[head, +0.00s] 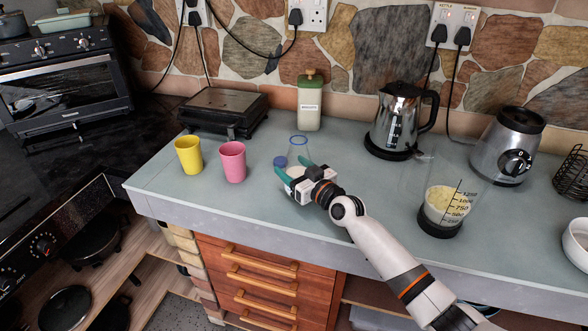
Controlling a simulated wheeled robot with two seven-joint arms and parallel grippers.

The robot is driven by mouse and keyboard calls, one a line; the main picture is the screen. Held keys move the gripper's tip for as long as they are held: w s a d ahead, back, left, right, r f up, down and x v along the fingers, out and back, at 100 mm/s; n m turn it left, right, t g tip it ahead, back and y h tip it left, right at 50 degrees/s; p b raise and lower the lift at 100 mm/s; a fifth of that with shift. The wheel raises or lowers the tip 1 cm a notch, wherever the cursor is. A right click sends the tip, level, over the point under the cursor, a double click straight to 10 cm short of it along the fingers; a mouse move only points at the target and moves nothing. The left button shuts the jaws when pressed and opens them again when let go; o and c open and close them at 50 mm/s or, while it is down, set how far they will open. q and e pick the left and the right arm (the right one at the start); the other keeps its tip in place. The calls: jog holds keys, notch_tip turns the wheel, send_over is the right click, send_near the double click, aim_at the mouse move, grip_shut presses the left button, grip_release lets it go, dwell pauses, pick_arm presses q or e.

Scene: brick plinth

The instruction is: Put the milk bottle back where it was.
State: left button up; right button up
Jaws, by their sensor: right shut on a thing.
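The milk bottle (299,148) looks like a clear vessel with a blue rim and some white low inside. A round blue cap (281,162) shows just left of the bottle. My left gripper is not in view.
A yellow cup (189,155) and a pink cup (232,162) stand to the left. The counter's front edge is close.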

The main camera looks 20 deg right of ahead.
jog(key=o, duration=1.5)
jog(key=shift+f, duration=0.1)
jog(key=shift+r, duration=0.2)
jog(key=v, duration=1.2)
jog(key=shift+s+f, duration=0.1)
